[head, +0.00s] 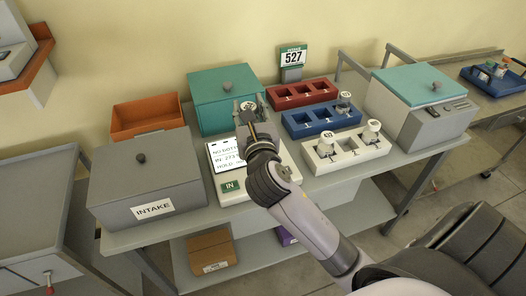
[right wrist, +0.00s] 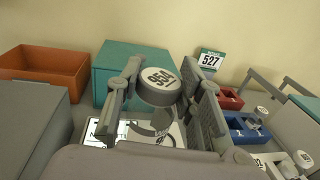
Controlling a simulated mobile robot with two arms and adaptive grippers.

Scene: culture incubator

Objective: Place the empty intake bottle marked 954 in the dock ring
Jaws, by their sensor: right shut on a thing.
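My right gripper (head: 255,110) is shut on a bottle with a white cap marked 954 (right wrist: 160,80). The cap lies between the two fingers (right wrist: 165,95) in the right wrist view, and it also shows as a small white top in the head view (head: 248,106). The gripper holds it over the white dock station (head: 268,196), which has a lit text screen (head: 224,155) and a green IN label. Below the bottle, a pale curved part (right wrist: 163,134) shows between the fingers; I cannot tell whether it is the dock ring. The bottle's lower body is mostly hidden. My left gripper is out of view.
A grey INTAKE box (head: 150,180) stands left of the station, with an orange bin (head: 146,117) and teal box (head: 224,97) behind. Red (head: 302,93), blue (head: 322,121) and white (head: 347,152) racks stand to the right; several bottles sit in the blue and white ones. A sign reads 527 (head: 292,58).

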